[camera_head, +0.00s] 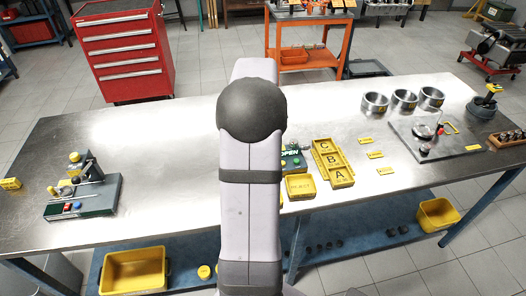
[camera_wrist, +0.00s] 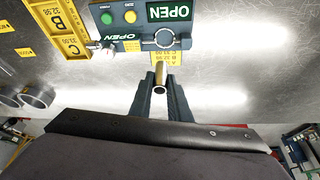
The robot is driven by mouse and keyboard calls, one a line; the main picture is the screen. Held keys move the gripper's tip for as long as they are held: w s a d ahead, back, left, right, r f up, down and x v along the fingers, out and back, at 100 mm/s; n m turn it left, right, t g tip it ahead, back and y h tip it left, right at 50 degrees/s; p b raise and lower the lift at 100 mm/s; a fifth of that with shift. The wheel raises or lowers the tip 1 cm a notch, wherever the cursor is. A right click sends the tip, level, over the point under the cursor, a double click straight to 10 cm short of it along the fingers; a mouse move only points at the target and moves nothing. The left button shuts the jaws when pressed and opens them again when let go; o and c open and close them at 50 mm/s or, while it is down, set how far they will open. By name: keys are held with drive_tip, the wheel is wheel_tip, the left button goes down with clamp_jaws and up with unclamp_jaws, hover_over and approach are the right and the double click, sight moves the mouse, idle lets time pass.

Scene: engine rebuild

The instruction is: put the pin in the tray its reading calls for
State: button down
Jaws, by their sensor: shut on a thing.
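In the wrist view my gripper (camera_wrist: 161,88) is shut on a brass, hollow-ended pin (camera_wrist: 160,76), held between the two dark fingers. The pin is just short of the round ring of a green gauge (camera_wrist: 130,20), whose displays read OPEN; no number shows. Whether the pin touches the gauge's yellow label (camera_wrist: 165,58) I cannot tell. The yellow tray strip (camera_head: 332,163) has compartments C, B and A from back to front in the head view. A separate yellow reject tray (camera_head: 300,187) sits left of A. My arm hides gripper and pin in the head view.
Left on the steel bench (camera_head: 140,140) is a green fixture (camera_head: 85,195) with red and blue buttons. At right are several metal rings (camera_head: 404,99), yellow tags (camera_head: 374,154) and a grey plate (camera_head: 440,140) with parts. The bench left of my arm is largely clear.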

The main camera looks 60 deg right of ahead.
drive_tip(key=s+a+r+b, duration=0.2)
drive_tip(key=s+r, duration=0.3)
drive_tip(key=r, duration=0.2)
drive_tip(key=s+a+f, duration=0.5)
drive_tip(key=a+f, duration=0.3)
drive_tip(key=a, duration=0.2)
drive_tip(key=shift+f, duration=0.3)
drive_tip(key=shift+f, duration=4.9)
drive_tip(key=shift+f, duration=0.1)
drive_tip(key=shift+f, duration=0.15)
drive_tip(key=c, duration=1.7)
unclamp_jaws()
